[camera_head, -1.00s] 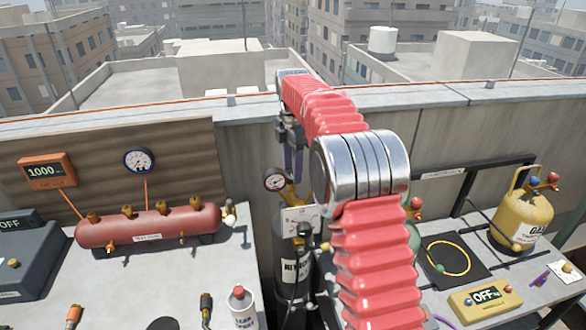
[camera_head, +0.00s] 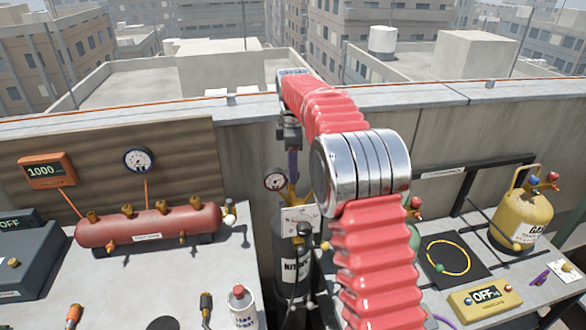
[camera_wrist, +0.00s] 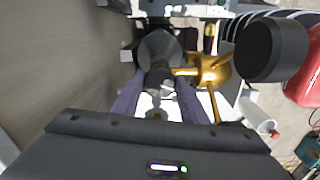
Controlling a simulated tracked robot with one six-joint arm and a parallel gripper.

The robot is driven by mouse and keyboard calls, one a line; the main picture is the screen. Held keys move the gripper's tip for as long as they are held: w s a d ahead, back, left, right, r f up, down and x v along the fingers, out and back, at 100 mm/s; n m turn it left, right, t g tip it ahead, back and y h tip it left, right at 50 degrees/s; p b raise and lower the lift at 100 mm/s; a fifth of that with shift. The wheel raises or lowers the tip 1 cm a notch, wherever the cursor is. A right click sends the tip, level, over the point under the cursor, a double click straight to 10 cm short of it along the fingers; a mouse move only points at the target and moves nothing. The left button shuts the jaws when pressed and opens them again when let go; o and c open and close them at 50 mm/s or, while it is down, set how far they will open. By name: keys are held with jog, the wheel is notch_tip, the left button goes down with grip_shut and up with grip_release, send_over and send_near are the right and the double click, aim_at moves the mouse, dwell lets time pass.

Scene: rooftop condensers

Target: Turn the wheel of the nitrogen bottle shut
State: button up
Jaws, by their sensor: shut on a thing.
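The nitrogen bottle (camera_head: 296,262) is dark with a white label and stands upright behind the bench gap, partly hidden by my arm. A brass valve body (camera_wrist: 205,72) shows beside the fingers in the wrist view. My gripper (camera_head: 293,172) points down above the bottle's valve. In the wrist view its two purple fingers (camera_wrist: 158,82) close in on the small dark wheel (camera_wrist: 158,76), which they largely cover. The gripper is shut on it. The wheel's turn angle cannot be read.
A round gauge (camera_head: 275,180) sits close left of the gripper. A red receiver (camera_head: 150,226) lies on the left bench. A yellow gas cylinder (camera_head: 522,220) and a yellow scale display (camera_head: 484,298) stand on the right bench. A parapet wall is close behind.

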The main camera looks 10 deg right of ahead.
jog(key=m, duration=0.4)
jog(key=shift+m, duration=0.3)
jog(key=m, duration=0.3)
jog(key=shift+a+r+m, duration=0.1)
jog(key=shift+m, duration=0.2)
jog(key=m, duration=0.4)
jog(key=shift+s+a+m, duration=0.1)
jog(key=shift+m, duration=0.2)
jog(key=m, duration=0.3)
jog(key=shift+a+m, duration=0.1)
jog(key=shift+m, duration=0.2)
jog(key=m, duration=0.7)
jog(key=shift+a, duration=0.1)
jog(key=m, duration=0.4)
jog(key=shift+w+a+m, duration=0.1)
jog(key=shift+w+m, duration=0.1)
jog(key=shift+m, duration=1.7)
jog(key=o, duration=1)
